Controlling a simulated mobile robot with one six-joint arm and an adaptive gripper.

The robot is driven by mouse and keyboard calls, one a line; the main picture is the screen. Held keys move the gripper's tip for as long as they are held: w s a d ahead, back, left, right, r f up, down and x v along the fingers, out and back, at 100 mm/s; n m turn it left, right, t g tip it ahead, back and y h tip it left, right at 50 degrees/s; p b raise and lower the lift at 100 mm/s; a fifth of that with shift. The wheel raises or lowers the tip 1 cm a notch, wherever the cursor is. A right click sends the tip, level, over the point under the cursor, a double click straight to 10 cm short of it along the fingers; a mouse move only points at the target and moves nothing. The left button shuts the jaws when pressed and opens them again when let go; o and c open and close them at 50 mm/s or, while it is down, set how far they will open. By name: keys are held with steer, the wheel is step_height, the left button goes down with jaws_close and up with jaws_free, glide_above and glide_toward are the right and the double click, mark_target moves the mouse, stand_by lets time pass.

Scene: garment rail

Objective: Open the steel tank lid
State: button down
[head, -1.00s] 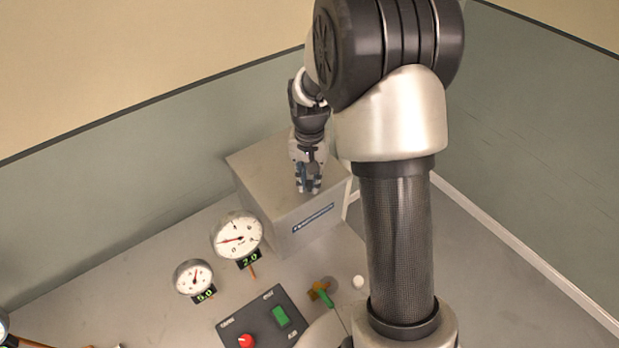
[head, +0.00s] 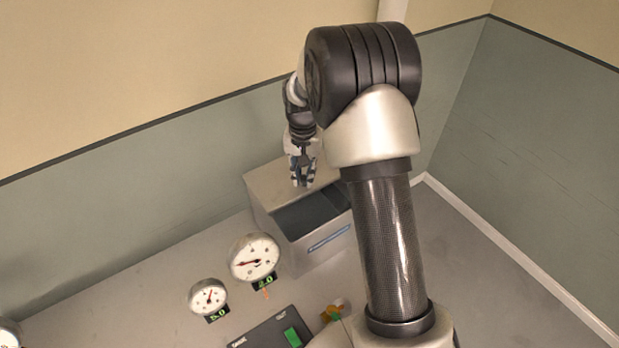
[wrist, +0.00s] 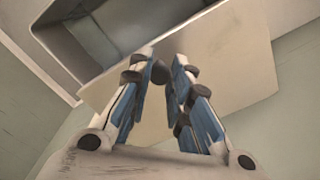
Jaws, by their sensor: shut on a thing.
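The steel tank (head: 280,228) is a grey box with a blue label on its front, standing near the wall. Its dark inside shows through the front part of the top. The flat steel lid (head: 272,186) lies over the back part; in the wrist view the lid (wrist: 238,62) is a beige plate offset from the tank opening (wrist: 125,28), with part of it beyond the tank. My gripper (head: 303,182) is above the lid. In the wrist view my gripper (wrist: 165,72) is shut on a small dark knob, mostly hidden between the fingers.
Two round gauges (head: 254,257) (head: 208,297) with green readouts stand left of the tank. A dark control box with a green switch (head: 293,337) and a yellow-green valve (head: 336,309) are in front. Walls rise behind and to the right.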

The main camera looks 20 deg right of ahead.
steer(key=shift+w, duration=0.2)
steer(key=shift+s, duration=0.3)
steer(key=c, duration=1.4)
jaws_free()
steer(key=shift+c, duration=0.2)
step_height(320, 180, up, 12)
